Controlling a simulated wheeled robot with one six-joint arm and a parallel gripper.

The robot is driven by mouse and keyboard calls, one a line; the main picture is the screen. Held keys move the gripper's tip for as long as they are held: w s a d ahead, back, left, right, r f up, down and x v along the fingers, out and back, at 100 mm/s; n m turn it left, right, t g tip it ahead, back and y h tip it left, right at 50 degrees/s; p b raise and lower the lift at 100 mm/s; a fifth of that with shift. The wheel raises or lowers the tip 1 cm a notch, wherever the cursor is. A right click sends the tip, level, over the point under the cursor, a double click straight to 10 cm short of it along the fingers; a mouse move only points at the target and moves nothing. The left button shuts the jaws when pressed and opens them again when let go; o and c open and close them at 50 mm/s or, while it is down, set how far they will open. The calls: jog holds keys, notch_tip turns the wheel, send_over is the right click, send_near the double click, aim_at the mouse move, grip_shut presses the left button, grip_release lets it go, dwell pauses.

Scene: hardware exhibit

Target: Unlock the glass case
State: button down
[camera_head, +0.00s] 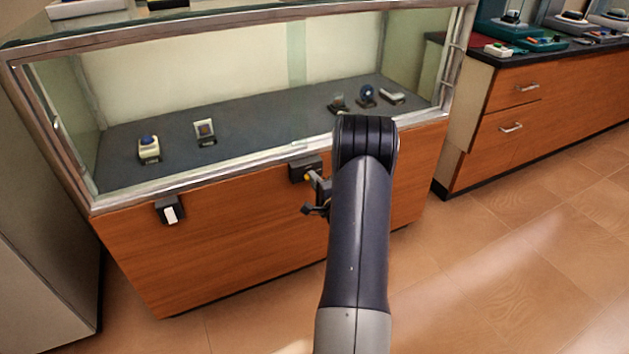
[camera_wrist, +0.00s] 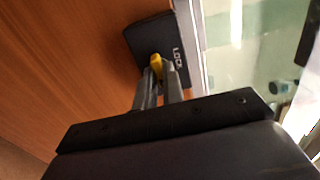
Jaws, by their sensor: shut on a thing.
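The glass case (camera_head: 240,165) has a metal frame, a glass front and a wooden base. A black lock block (camera_head: 300,168) sits on the wood just below the glass; in the wrist view the lock block (camera_wrist: 178,38) bears the word LOCK. A yellow key-like piece (camera_wrist: 155,64) stands at the lock's face, between my fingertips. My gripper (camera_wrist: 160,75) is shut on this yellow piece, right at the lock. In the head view my gripper (camera_head: 311,192) is partly hidden behind my arm. I cannot tell how far the yellow piece goes into the lock.
A black block with a white switch (camera_head: 170,213) is on the case front at left. Several small devices stand inside the case. A wooden drawer counter (camera_head: 540,105) is at right, a grey cabinet (camera_head: 40,200) at left. The tiled floor (camera_head: 500,260) at right is clear.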

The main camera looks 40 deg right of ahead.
jog(key=c, duration=1.5)
grip_release()
jog(key=p+v, duration=0.2)
jog(key=v, duration=0.8)
jog(key=shift+s+a, duration=0.15)
jog(key=shift+s, duration=0.2)
jog(key=shift+w, duration=0.1)
jog(key=b+x, duration=0.2)
jog(key=x, duration=0.8)
jog(key=shift+w+d, duration=0.2)
jog(key=shift+w, duration=0.1)
